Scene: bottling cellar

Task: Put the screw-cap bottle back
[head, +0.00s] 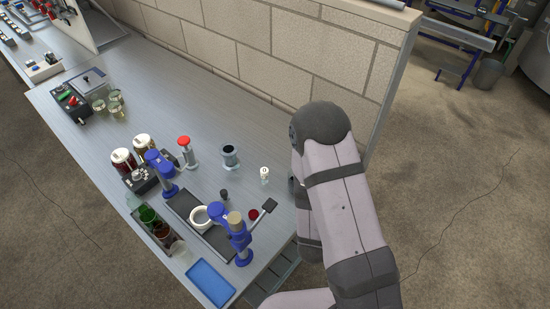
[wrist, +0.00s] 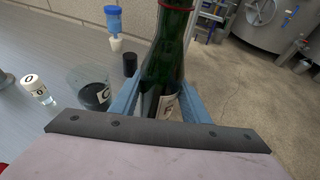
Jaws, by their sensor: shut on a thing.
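In the wrist view my gripper (wrist: 162,92) is shut on a green glass bottle (wrist: 168,50). The bottle has a pale label low down and a red band near the top of the picture; its mouth is cut off, so I cannot tell whether it is capped. In the head view my arm hides the gripper and the held bottle at the bench's right end. A dark bottle rack (head: 160,243) stands at the bench's front left edge, holding a green bottle (head: 149,214) and other glassware. A small dark red cap-like disc (head: 253,214) lies on the bench.
A blue tray (head: 211,283) lies at the front corner. A blue clamp-like device (head: 238,238) stands between rack and arm. A block wall (head: 290,50) bounds the back.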

